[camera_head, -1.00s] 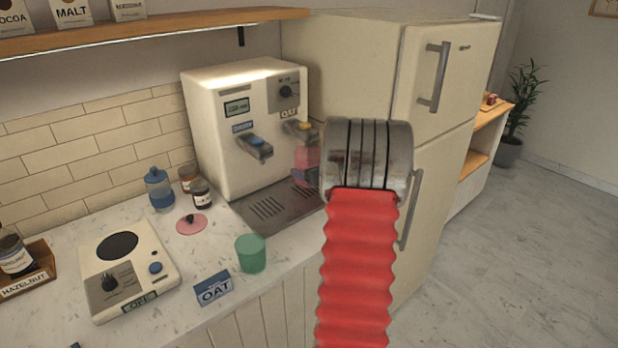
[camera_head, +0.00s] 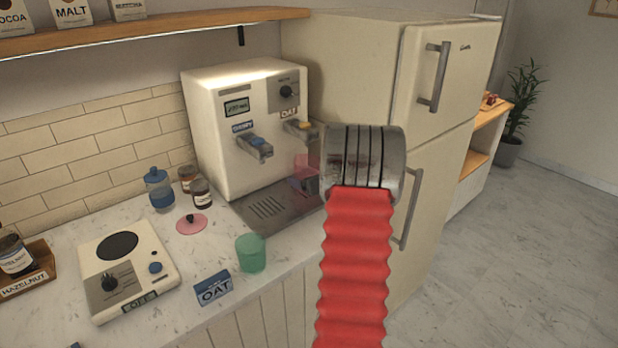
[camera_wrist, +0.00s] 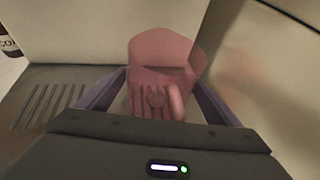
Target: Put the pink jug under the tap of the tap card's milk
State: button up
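The pink jug (camera_head: 302,163) is at the right end of the milk machine's drip tray, below and in front of the right tap (camera_head: 300,126), labelled OAT. My wrist partly hides it. In the wrist view the jug (camera_wrist: 160,50) sits between the two fingers of my gripper (camera_wrist: 158,80), whose tips meet its sides. I cannot tell whether its base touches the tray (camera_head: 262,210). The tap card (camera_head: 213,289) on the counter reads OAT.
A green cup (camera_head: 251,253) stands on the counter before the tray. The fridge (camera_head: 430,130) stands close on the right.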

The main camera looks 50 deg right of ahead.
jog(key=shift+o, duration=0.7)
jog(key=shift+r, duration=0.1)
jog(key=v, duration=1.2)
